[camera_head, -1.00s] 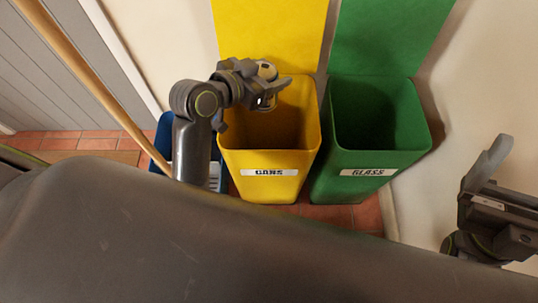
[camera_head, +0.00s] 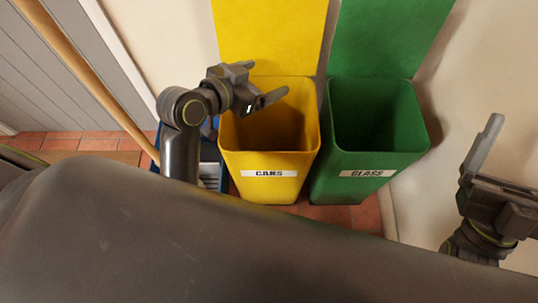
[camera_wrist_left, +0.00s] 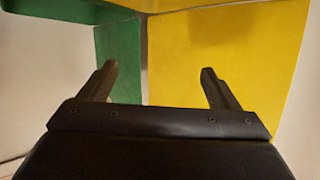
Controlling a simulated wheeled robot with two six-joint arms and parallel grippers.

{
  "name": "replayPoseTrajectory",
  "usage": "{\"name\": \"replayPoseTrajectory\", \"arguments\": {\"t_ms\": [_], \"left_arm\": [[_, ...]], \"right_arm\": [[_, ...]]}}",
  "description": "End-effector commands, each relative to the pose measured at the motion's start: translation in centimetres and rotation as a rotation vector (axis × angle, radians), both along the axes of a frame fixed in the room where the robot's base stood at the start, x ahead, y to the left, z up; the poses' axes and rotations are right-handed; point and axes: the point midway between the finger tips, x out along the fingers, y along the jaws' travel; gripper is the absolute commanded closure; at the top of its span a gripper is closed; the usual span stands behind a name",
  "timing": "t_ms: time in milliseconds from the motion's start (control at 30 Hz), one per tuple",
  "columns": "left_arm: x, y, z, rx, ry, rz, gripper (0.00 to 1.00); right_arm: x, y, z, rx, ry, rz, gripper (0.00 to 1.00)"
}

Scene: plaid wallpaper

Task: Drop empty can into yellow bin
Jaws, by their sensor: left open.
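The yellow bin (camera_head: 290,162), labelled CANS, stands open below my left gripper, with its yellow lid raised behind it. My left gripper (camera_head: 264,80) is over the back left part of the bin's mouth. Its two fingers are spread with nothing between them, as the left wrist view (camera_wrist_left: 159,82) also shows. No can shows in any view now, and the bin's inside is dark, so I cannot see what lies in it. My right gripper (camera_head: 487,150) is at the right edge, away from the bins; only one finger shows clearly.
A green bin (camera_head: 330,181), labelled GLASS, stands open just right of the yellow one. A blue bin (camera_head: 212,155) is partly hidden behind my left arm. A wooden pole (camera_head: 105,92) leans at the left. A wall is behind the bins.

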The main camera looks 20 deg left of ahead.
Motion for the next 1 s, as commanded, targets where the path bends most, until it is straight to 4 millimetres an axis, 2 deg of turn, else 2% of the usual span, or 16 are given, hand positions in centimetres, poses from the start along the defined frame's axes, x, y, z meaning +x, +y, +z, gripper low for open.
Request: {"name": "replayPoseTrajectory", "arguments": {"t_ms": [200, 500, 700, 1000], "left_arm": [[-1.6, 1.0, 0.9, 0.002, 0.0, 0.001, 0.16], [-3.7, 2.1, 1.8, 0.002, 0.001, 0.001, 0.16], [-5.1, 2.8, 2.5, 0.003, 0.001, -0.001, 0.16], [-5.5, 3.1, 2.7, 0.0, 0.001, 0.0, 0.16]], "right_arm": [[2.7, -1.2, -2.3, 0.058, 0.214, -0.022, 0.0], [5.3, -2.4, -6.6, 0.135, 0.507, -0.042, 0.0], [6.3, -2.9, -9.9, 0.182, 0.702, -0.049, 0.0], [6.4, -3.2, -15.3, 0.247, 0.999, -0.054, 0.0]]}}
